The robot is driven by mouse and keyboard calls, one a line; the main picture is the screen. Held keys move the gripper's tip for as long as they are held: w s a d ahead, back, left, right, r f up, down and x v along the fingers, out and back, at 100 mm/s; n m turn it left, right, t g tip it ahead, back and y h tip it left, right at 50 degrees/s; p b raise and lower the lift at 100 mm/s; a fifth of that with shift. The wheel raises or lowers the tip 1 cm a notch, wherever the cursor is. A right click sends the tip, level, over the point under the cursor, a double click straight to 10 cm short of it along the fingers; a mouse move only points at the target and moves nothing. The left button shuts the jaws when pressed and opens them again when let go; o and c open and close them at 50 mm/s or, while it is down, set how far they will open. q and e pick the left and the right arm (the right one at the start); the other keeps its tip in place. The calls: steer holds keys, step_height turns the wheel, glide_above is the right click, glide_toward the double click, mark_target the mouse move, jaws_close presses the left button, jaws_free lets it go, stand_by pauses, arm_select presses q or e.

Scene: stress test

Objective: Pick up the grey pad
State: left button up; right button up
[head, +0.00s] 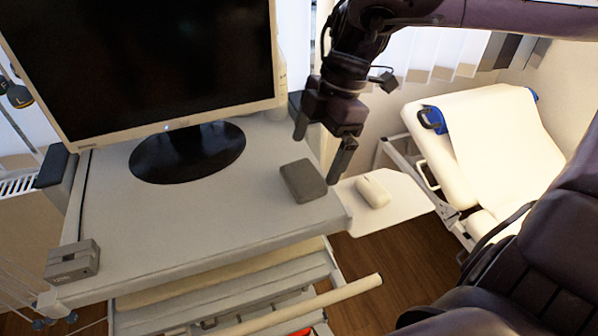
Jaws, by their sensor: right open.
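The grey pad (303,181) is a dark grey block with rounded edges. It lies on the right part of the light grey cart top (215,215), near its right edge. My right gripper (318,156) comes down from the upper right, with its fingers pointing down and spread apart. It is open and empty. In the picture its fingertips are just above and beside the pad's upper right side; I cannot tell the exact height or whether they touch it. My left gripper is not in view.
A monitor (140,60) on a dark round base (188,152) stands behind and left of the pad. A small grey box (72,262) sits at the cart's front left. A white mouse (373,191) lies on a side shelf (408,203). A padded couch (500,140) stands at right.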

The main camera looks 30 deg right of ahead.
mark_target(304, 174)
steer(key=p+x, duration=0.2)
steer(key=x, duration=0.1)
steer(key=shift+a, duration=0.2)
steer(key=shift+w+x, duration=0.25)
steer(key=shift+x, duration=0.9)
steer(key=shift+s, duration=0.1)
steer(key=c, duration=1)
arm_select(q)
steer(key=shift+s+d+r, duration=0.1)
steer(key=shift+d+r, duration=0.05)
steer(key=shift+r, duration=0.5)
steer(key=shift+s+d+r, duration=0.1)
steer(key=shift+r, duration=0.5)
arm_select(e)
steer(key=shift+r, duration=0.1)
